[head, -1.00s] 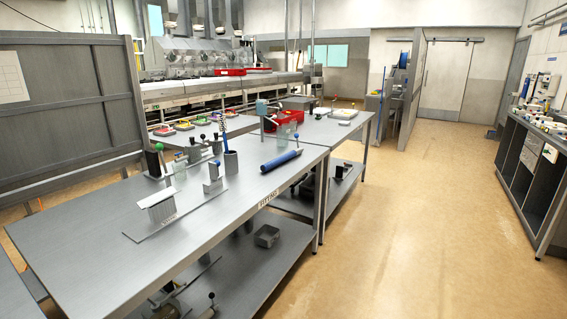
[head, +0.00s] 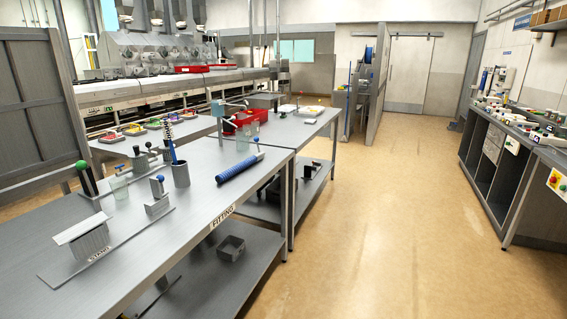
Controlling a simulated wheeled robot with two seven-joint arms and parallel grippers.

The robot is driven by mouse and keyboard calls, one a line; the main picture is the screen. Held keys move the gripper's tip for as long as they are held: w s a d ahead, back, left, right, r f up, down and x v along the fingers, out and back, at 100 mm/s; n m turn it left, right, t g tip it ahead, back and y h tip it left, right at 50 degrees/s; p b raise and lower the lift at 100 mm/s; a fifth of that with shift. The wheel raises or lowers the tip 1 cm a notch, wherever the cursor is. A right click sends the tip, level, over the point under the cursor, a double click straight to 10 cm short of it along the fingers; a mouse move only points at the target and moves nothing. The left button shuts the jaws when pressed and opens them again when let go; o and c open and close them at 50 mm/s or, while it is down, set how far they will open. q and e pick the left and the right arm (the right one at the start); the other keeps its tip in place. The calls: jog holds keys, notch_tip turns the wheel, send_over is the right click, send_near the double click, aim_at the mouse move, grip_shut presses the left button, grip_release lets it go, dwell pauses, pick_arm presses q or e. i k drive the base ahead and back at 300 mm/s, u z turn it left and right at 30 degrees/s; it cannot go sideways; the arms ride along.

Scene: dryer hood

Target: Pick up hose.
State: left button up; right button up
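A blue ribbed tube (head: 240,168) with a grey end lies slanted on the grey metal table (head: 225,195), near its right edge. It looks like a short hose. A blue reel or coil (head: 367,56) also shows far off at the back; I cannot tell whether a hose is wound on it. Neither of my grippers is in view.
A dark cup (head: 181,175) with a blue tool in it stands left of the tube. A metal stand (head: 88,238) is nearer. A second table (head: 305,122) adjoins behind. Open floor (head: 365,220) lies between the tables and a counter (head: 520,140) at right.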

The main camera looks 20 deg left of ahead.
aim_at(226, 175)
jog(key=u, duration=0.2)
jog(key=i, duration=1.05)
jog(key=u, duration=0.75)
